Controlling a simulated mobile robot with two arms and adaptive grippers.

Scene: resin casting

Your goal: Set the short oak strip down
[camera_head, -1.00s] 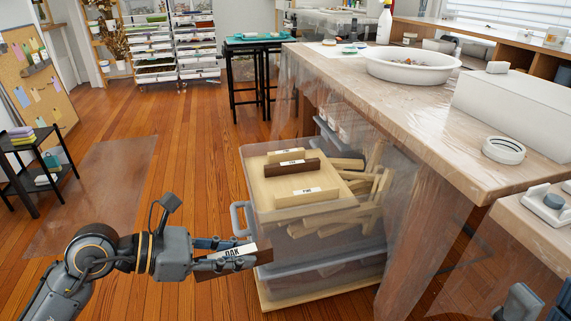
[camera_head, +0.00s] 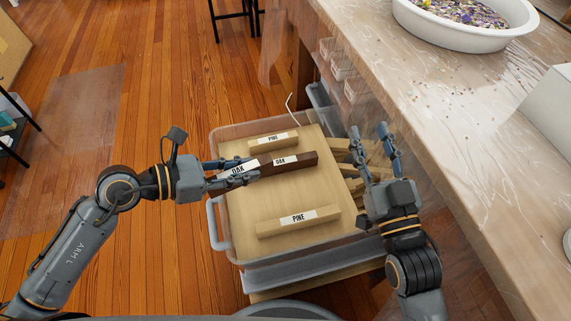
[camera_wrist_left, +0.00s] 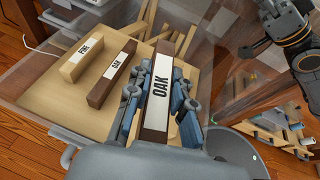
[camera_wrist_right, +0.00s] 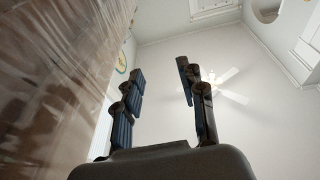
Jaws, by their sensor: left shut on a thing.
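My left gripper (camera_head: 256,172) is shut on a dark oak strip with a white OAK label (camera_head: 238,170). The left wrist view shows this held strip (camera_wrist_left: 160,92) between the fingers, label up. It is over the left part of the pale board (camera_head: 250,205) on top of the clear bin; I cannot tell whether it touches the board. A second dark oak strip (camera_head: 300,160) lies on the board close beside it. One pine strip (camera_head: 273,140) lies behind and another pine strip (camera_head: 298,220) in front. My right gripper (camera_head: 369,140) is open and empty, right of the board.
The clear bin (camera_head: 216,238) holds loose wood pieces (camera_head: 350,170) at its right. A plastic-covered workbench (camera_head: 450,110) with a white basin (camera_head: 465,38) borders it on the right. Bare board shows between the oak strips and the front pine strip.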

